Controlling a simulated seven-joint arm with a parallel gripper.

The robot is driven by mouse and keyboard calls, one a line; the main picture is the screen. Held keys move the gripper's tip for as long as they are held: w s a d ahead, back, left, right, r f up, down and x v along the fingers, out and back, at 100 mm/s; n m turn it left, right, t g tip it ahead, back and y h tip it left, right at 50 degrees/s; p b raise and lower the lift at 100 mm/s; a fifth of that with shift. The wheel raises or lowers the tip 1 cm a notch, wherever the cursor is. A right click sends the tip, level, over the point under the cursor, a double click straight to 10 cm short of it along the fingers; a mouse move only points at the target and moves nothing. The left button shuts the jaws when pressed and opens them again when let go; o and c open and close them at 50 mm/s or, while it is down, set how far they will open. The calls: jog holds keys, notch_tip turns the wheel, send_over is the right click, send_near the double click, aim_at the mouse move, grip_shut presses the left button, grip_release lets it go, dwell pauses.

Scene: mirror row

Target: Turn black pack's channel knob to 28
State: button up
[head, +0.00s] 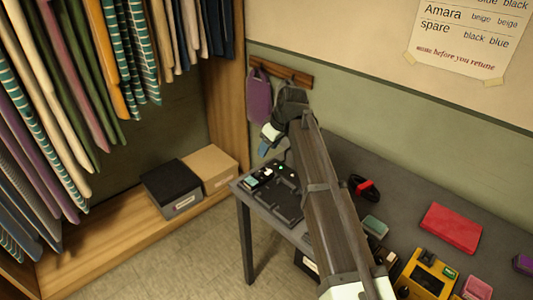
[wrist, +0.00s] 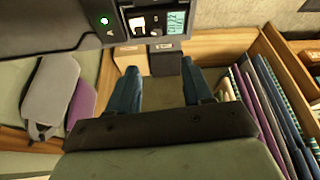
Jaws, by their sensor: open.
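The black pack (head: 280,205) lies on the left end of the grey table. Its top end carries a small pale display (head: 252,182), a white part that may be the channel knob (head: 268,171), and a lit green light (head: 281,167). In the wrist view the black pack (wrist: 50,30) fills the upper left, with the knob area (wrist: 137,23) beside the display (wrist: 176,22); its digits are too small to read. My gripper (head: 264,146) is open and empty, above and behind the pack near the wall. Its two blue fingers (wrist: 159,80) stand apart, touching nothing visible.
A purple bag (head: 259,97) hangs on a wall rail. A black box (head: 171,188) and a tan box (head: 211,166) stand on the low wooden shelf under hanging clothes. A red case (head: 451,228) and a yellow pack (head: 424,277) lie farther right on the table.

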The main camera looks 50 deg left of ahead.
jog(key=s+a, duration=0.2)
jog(key=a, duration=0.1)
jog(key=n, duration=0.2)
send_over(258, 172)
jog(key=s+a, duration=0.2)
jog(key=a, duration=0.1)
jog(key=n+h, duration=0.2)
jog(key=d+f+n, duration=0.1)
jog(key=f+n, duration=0.3)
jog(key=w+f+n+h, duration=0.1)
jog(key=f+n, duration=0.3)
jog(key=n, duration=0.1)
jog(key=w+d+f+n+h, duration=0.1)
jog(key=f+n, duration=0.3)
jog(key=f, duration=0.1)
jog(key=shift+d+n+t, duration=0.3)
jog(key=shift+d+n, duration=0.05)
jog(key=shift+n, duration=0.05)
grip_shut()
